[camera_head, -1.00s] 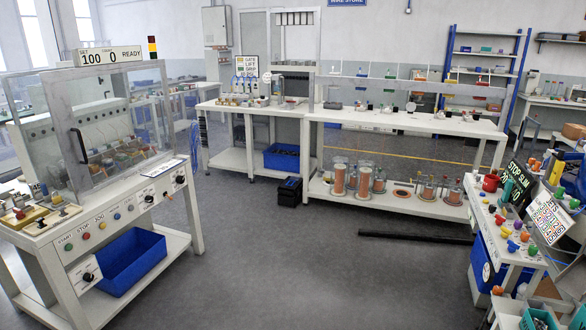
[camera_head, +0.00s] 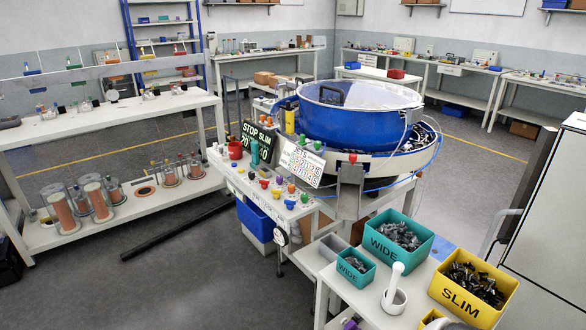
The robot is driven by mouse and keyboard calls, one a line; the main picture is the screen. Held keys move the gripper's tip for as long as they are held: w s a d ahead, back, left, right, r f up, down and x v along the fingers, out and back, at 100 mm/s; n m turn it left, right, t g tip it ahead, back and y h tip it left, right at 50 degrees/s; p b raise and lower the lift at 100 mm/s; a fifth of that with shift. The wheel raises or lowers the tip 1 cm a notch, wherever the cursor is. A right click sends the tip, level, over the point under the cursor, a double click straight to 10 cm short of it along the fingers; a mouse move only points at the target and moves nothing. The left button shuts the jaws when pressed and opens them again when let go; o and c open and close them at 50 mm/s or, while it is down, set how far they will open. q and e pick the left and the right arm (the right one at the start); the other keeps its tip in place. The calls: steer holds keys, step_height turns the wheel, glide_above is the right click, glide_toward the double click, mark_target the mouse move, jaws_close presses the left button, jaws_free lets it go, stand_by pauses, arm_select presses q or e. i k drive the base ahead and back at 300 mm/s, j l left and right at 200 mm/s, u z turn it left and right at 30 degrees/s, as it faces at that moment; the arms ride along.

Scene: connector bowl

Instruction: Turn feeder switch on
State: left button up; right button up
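A feeder with a big blue bowl (camera_head: 350,122) stands right of the centre, with a dark handle on its clear lid. In front of it is a white bench (camera_head: 225,172) with several coloured knobs and buttons (camera_head: 290,196). A white plate with a dark round knob (camera_head: 281,237) is on the bench's front side. It may be a rotary switch, but its label and position are too small to read. I cannot tell which control is the feeder switch. Neither of my grippers is in view.
A green-lettered sign (camera_head: 258,142) and a number card (camera_head: 301,164) stand on the bench. Teal bins (camera_head: 398,237) and a yellow SLIM bin (camera_head: 473,289) are on a table at the lower right. A black bar (camera_head: 180,229) lies on the floor. Grey floor at the lower left is open.

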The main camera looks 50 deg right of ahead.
mark_target(265, 183)
steer(key=i+z, duration=0.35)
steer(key=z, duration=0.15)
steer(key=i+j+z, duration=0.1)
steer(key=i+z, duration=0.4)
steer(key=i+j+z, duration=0.2)
steer(key=z, duration=0.3)
steer(key=i+j+z, duration=0.25)
steer(key=j+z, duration=0.25)
steer(key=i+j+z, duration=0.25)
steer(key=j+z, duration=0.25)
steer(key=l, duration=0.15)
